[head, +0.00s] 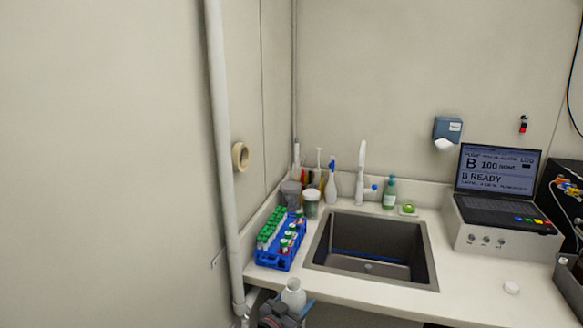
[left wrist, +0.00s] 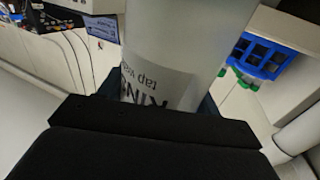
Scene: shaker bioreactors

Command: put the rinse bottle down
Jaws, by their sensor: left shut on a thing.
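The rinse bottle (head: 293,293) is white and shows at the bottom of the head view, in front of the counter's front edge. My left gripper (head: 285,312) is shut on it; its fingers are partly cut off by the frame's lower edge. In the left wrist view the bottle (left wrist: 185,50) is large, pale and translucent, with a label reading "tap wa..." held against the dark gripper (left wrist: 160,105). The bottle's base is hidden in the head view. My right gripper is not seen.
The pale counter (head: 350,289) holds a sink (head: 372,248), a blue rack (head: 273,258) of green-capped tubes, grey containers (head: 311,203), another wash bottle (head: 331,185), a green soap bottle (head: 390,193) and a console (head: 500,225). A vertical pipe (head: 222,150) stands left. Bare counter lies right of the sink.

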